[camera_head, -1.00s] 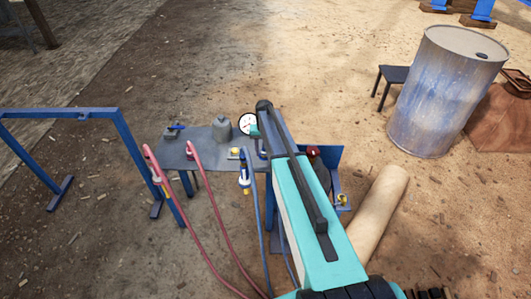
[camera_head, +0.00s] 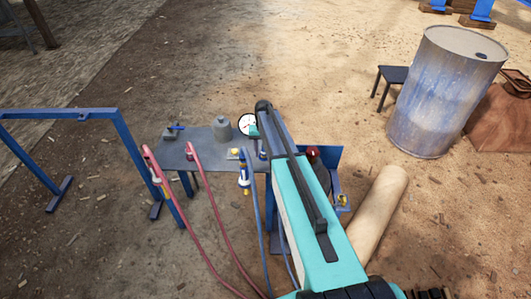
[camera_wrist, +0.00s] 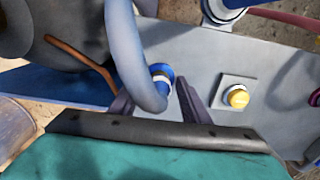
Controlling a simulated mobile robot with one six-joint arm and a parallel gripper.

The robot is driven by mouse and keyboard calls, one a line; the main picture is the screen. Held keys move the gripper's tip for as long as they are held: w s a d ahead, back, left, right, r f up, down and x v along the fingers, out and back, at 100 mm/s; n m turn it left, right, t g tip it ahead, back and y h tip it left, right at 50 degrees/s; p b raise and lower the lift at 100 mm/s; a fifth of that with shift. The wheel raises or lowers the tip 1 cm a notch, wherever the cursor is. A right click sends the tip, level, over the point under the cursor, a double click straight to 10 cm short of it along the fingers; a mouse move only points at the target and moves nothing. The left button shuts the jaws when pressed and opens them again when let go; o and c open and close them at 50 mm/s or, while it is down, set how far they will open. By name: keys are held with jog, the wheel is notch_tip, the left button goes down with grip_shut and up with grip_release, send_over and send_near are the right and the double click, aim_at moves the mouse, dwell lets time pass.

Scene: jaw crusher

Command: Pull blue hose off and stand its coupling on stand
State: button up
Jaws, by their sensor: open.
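The blue hose (camera_wrist: 124,45) arches through the wrist view and bends down to a blue and white coupling (camera_wrist: 162,77) at the bench plate. My gripper (camera_wrist: 155,98) is open, with one dark finger on each side of the hose end and coupling. I cannot tell whether either finger touches. In the head view my arm hides the gripper, and a bit of the blue coupling (camera_head: 262,152) shows beside it. A square pale plate with a yellow-tipped stud (camera_wrist: 237,97) sits on the bench, next to the coupling. I cannot tell which piece is the stand.
The grey bench (camera_head: 190,155) also carries a dial gauge (camera_head: 247,124), a grey weight-like cylinder (camera_head: 221,129) and a red coupling (camera_head: 189,151). Another blue and white coupling (camera_head: 244,177) is at the front edge. Red hoses (camera_head: 185,215) hang left. A blue frame (camera_head: 70,113) stands left, a drum (camera_head: 440,95) right.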

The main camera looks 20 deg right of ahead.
dwell(0.3)
grip_shut()
jog(key=shift+r, duration=0.2)
jog(key=shift+r, duration=0.45)
jog(key=shift+r, duration=0.1)
jog(key=shift+r+p, duration=0.35)
jog(key=shift+r+p, duration=0.75)
jog(key=shift+r, duration=1.15)
